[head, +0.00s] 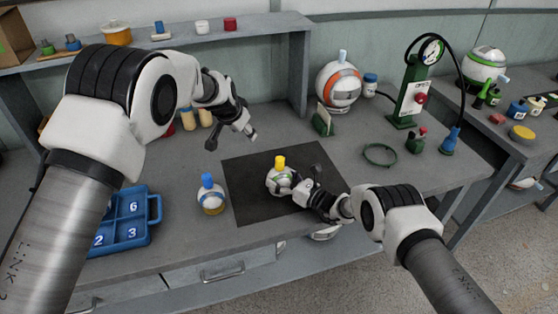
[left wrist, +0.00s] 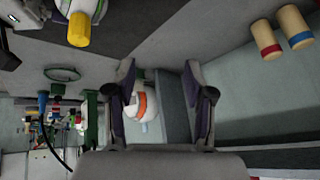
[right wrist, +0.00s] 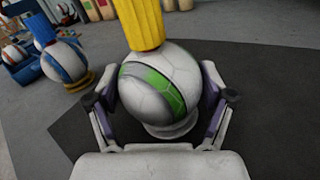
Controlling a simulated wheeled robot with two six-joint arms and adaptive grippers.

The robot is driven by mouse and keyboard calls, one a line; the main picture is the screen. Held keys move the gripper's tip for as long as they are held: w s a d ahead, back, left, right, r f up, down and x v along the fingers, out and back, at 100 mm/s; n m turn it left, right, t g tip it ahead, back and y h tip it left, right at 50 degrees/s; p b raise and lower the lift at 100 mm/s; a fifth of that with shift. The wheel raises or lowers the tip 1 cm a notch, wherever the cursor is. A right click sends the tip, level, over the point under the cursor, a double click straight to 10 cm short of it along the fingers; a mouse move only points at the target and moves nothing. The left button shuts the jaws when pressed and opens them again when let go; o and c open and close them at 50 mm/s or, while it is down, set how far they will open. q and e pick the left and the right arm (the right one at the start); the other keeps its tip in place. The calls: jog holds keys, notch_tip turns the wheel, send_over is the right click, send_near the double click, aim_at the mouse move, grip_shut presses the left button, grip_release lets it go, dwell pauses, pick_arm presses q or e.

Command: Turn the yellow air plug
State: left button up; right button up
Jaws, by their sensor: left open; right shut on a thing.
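The yellow air plug (head: 280,162) stands upright on top of a white ball with green panels (head: 277,184) on the black mat (head: 245,208). In the right wrist view the ribbed yellow plug (right wrist: 140,22) rises from the ball (right wrist: 160,85), which sits on a pale ring base. My right gripper (head: 297,187) is shut on the ball, one finger on each side. My left gripper (head: 231,140) is open and empty, above the table to the upper left of the ball. The left wrist view shows its spread fingers (left wrist: 160,100) and the yellow plug (left wrist: 79,29) at the upper left.
A ball with a blue plug (head: 211,196) stands left of the mat. A blue numbered tray (head: 125,232) lies further left. An orange-striped ball (head: 338,86) and a green pump stand (head: 411,92) are at the back right. A green ring (head: 380,155) lies right of the mat.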

aim_at(278, 159)
pick_arm(q)
jog(key=s+d+r+m+g+h, duration=0.25)
jog(key=s+d+m, duration=0.2)
jog(key=d, duration=0.25)
jog(key=shift+n+g+y, duration=0.35)
jog(key=shift+g, duration=0.1)
jog(key=x, duration=1.2)
jog(key=shift+s+f, duration=0.3)
jog(key=shift+f, duration=0.15)
jog(key=shift+a, duration=0.1)
grip_shut()
